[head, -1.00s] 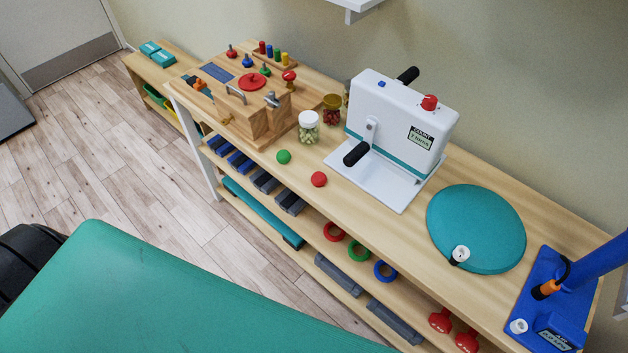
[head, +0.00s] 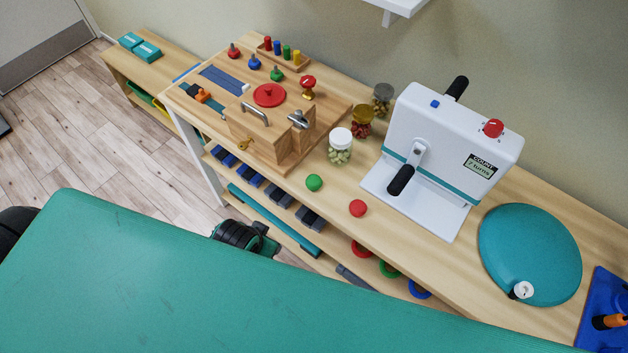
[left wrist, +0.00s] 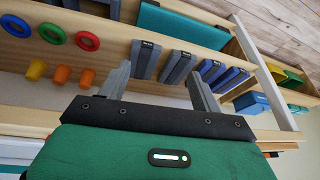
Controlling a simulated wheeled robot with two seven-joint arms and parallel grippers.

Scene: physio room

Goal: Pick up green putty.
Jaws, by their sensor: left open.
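The green putty (head: 314,183) is a small round ball on the wooden bench top near its front edge, left of a red putty ball (head: 357,208). In the head view my left arm's end shows dark between the green treatment table and the shelf, lower than the bench top. In the left wrist view my left gripper (left wrist: 160,82) is open and empty, its two fingers apart in front of the shelves. The green putty is not visible in the left wrist view. My right gripper is in neither view.
A lidded jar (head: 340,147) stands just behind the green putty. A wooden activity board (head: 290,155) is to its left and a white crank machine (head: 450,140) to its right. The green treatment table (head: 200,280) fills the foreground. Rings and grey weights (left wrist: 178,68) sit on the lower shelves.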

